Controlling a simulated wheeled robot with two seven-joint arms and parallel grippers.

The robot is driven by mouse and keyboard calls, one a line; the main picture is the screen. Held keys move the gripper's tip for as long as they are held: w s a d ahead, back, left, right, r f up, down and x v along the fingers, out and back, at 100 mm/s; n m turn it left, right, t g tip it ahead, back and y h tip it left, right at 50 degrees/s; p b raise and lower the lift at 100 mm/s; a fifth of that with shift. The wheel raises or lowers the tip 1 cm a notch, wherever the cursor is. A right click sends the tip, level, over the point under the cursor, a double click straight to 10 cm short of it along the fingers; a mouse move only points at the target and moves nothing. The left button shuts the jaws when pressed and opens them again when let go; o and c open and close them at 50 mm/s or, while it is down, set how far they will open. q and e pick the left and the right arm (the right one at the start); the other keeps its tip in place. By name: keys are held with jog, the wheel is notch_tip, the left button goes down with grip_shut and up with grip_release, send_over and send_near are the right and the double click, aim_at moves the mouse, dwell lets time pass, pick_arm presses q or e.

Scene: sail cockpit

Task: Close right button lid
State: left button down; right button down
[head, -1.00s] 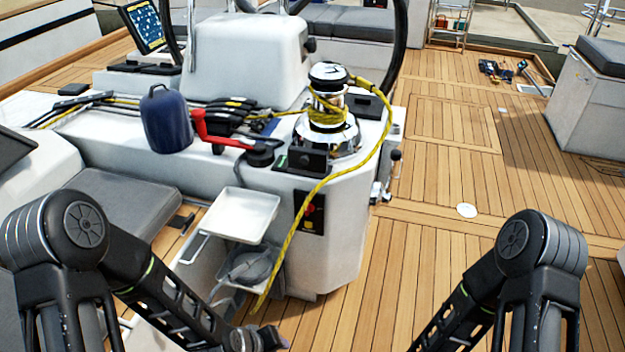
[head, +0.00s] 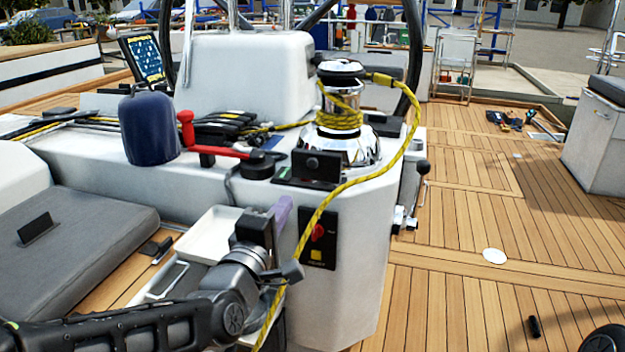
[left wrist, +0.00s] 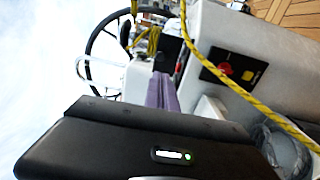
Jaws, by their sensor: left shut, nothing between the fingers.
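A small black button panel (head: 288,181) sits on the console edge below the chrome winch. Its dark lid (head: 317,165) at the right stands upright, open, with a round knob on its face. My left gripper (head: 284,208) is below and slightly left of the panel, in front of the console, pointing up. Its purple fingers are shut and empty, apart from the lid. My right gripper is not in view.
A yellow rope (head: 352,183) runs from the winch (head: 341,115) down past the panel, close to my left gripper. A red-handled crank (head: 215,150) and blue bag (head: 150,130) lie left. A red switch panel (head: 318,238) is below. The deck at right is mostly clear.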

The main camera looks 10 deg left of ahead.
pick_arm(q)
jog(key=b, duration=0.2)
send_near(312, 165)
jog(key=w, duration=0.5)
jog(key=shift+w+d, duration=0.15)
jog(key=shift+w+r, duration=0.1)
jog(key=shift+w, duration=0.7)
